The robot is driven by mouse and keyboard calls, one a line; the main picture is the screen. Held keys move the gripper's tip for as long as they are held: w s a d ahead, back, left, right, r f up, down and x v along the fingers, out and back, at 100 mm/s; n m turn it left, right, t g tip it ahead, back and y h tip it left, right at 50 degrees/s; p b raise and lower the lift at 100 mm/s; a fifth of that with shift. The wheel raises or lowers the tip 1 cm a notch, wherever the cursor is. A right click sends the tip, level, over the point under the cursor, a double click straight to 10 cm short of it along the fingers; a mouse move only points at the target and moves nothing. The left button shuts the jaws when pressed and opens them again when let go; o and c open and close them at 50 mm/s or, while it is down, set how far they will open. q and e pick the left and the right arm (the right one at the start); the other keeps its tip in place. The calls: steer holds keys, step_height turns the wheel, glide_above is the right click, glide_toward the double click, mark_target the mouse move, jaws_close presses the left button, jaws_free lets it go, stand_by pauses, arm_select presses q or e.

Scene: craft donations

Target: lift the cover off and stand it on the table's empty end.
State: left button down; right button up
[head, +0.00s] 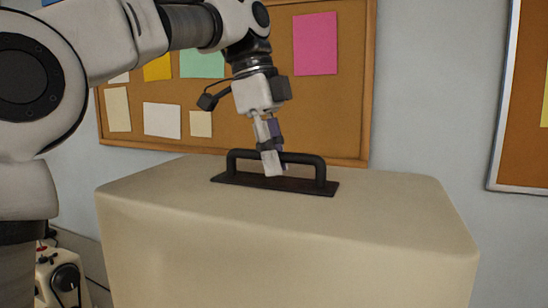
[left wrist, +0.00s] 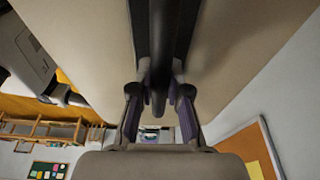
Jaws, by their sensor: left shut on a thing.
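The cover (head: 290,235) is a large cream box shape with rounded edges, filling the lower middle of the head view. A black bar handle (head: 318,172) on a dark flat plate is fixed to its top. My left gripper (head: 271,165) reaches down from above and is shut on the handle near its middle. The left wrist view shows the handle (left wrist: 158,70) running between the two fingers, with the cover's cream top (left wrist: 85,45) behind it. The cover's lower edge and whatever is under it are out of view. My right gripper is not in view.
A cork board (head: 345,100) with coloured papers hangs on the wall behind the cover. Another framed board (head: 500,150) is at the right edge. A cream sewing-machine-like device with a black handwheel (head: 67,278) stands at the lower left. The table top is not visible.

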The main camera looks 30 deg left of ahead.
arm_select(q)
step_height(320, 180, down, 9)
steer(key=b, duration=0.8)
steer(key=shift+b, duration=0.3)
steer(key=shift+r, duration=0.15)
step_height(320, 180, down, 9)
steer(key=b, duration=0.8)
steer(key=shift+b, duration=0.35)
step_height(320, 180, down, 2)
steer(key=shift+w+f+b, duration=0.1)
steer(key=shift+f+b, duration=0.15)
steer(key=shift+b, duration=1)
